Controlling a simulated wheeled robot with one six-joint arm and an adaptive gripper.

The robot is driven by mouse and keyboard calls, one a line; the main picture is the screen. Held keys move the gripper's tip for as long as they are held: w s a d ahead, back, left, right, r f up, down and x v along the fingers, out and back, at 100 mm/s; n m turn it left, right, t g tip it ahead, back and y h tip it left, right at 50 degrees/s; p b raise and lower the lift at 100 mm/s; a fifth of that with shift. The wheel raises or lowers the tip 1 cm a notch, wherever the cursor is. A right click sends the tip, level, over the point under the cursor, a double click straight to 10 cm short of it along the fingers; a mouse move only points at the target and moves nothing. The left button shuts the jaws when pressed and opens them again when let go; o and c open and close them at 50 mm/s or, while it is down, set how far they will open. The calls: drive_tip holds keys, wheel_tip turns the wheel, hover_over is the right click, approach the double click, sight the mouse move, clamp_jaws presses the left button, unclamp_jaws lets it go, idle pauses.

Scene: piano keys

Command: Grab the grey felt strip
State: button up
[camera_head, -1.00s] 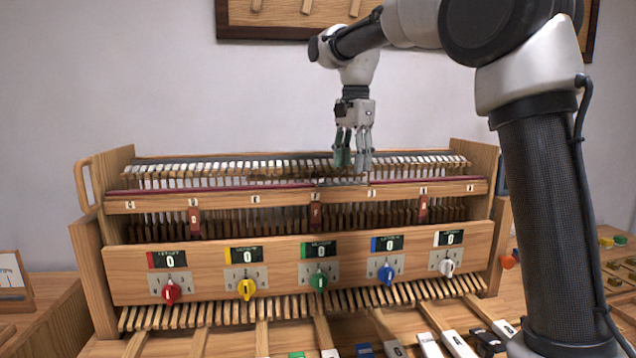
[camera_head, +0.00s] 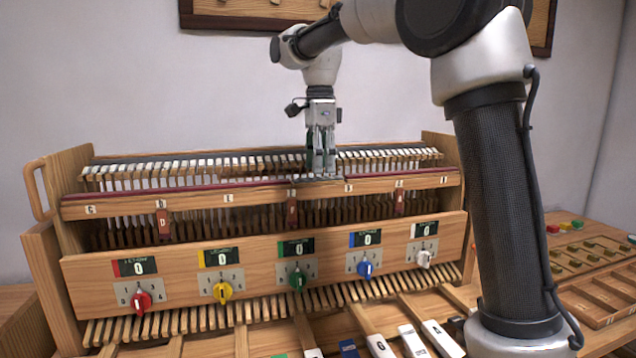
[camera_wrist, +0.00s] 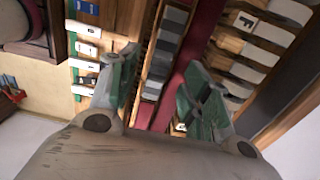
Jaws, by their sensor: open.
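A short grey strip (camera_head: 318,181) lies on the front wooden rail of the piano action, in line with the dark red felt on either side. My gripper (camera_head: 320,172) points down just over this part of the rail, and its fingers hide some of the strip. In the wrist view my gripper (camera_wrist: 161,64) has its green-padded fingers spread apart. Between them a row of grey pieces (camera_wrist: 166,44) runs beside a dark red band (camera_wrist: 203,32); whether these grey pieces are the felt strip is hard to tell. Nothing is held, and contact cannot be made out.
The wooden action frame (camera_head: 105,205) surrounds the rail, with a row of hammers (camera_head: 220,163) behind it. Coloured knobs, such as the yellow knob (camera_head: 222,291), line the front panel. Loose keys lie in front. A compartment tray (camera_head: 600,290) stands at the right.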

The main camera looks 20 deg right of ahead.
sight(320, 178)
drive_tip(key=shift+f, duration=1.55)
drive_tip(key=c, duration=0.8)
drive_tip(key=shift+r, duration=0.1)
